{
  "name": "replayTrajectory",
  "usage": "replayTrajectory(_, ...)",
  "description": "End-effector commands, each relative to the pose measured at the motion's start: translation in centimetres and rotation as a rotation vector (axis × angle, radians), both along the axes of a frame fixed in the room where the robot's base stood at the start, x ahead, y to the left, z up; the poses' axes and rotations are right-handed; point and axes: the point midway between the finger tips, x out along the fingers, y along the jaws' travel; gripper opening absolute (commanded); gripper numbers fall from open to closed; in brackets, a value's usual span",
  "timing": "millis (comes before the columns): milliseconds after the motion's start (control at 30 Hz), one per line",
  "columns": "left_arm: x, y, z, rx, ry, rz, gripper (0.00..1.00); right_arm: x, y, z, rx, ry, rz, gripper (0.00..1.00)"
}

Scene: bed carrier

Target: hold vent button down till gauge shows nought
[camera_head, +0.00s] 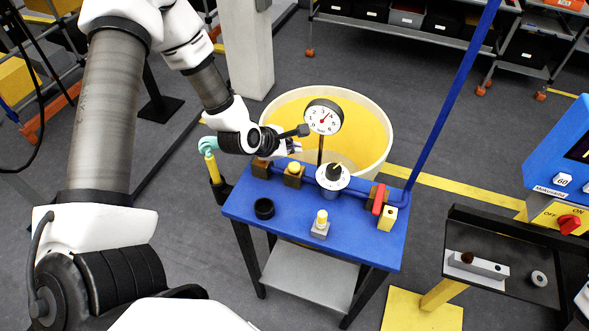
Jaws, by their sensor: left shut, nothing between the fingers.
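The round white gauge (323,117) stands on a dark post at the back of the blue bench. Its red needle points to the upper right, away from 0. A second yellow knob (293,168) sits on a brown block near the back edge. I cannot tell by label which one is the vent button. My left gripper (295,146) is shut and empty, above the back edge, just left of the gauge post. It looks apart from both yellow parts. My right gripper is out of view.
The blue bench (281,222) also carries a black-topped dial (332,177), a red lever (379,199) and a black ring (264,208). A large yellow-lined tub (377,128) stands behind. A blue pole (452,95) rises at the right.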

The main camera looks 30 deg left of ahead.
Motion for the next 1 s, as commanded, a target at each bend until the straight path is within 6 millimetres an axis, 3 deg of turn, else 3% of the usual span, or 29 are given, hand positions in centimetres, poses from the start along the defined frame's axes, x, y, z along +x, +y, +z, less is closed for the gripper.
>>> replayTrajectory(100, 0.0, 0.0, -2.6, 0.000, 0.000, 0.000, 0.00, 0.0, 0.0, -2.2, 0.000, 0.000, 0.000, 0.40)
replayTrajectory(267, 0.0, 0.0, -4.0, 0.000, 0.000, 0.000, 0.00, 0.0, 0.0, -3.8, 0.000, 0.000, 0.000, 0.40)
replayTrajectory(1000, 0.0, 0.0, -4.0, 0.000, 0.000, 0.000, 0.00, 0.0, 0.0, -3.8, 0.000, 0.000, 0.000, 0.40)
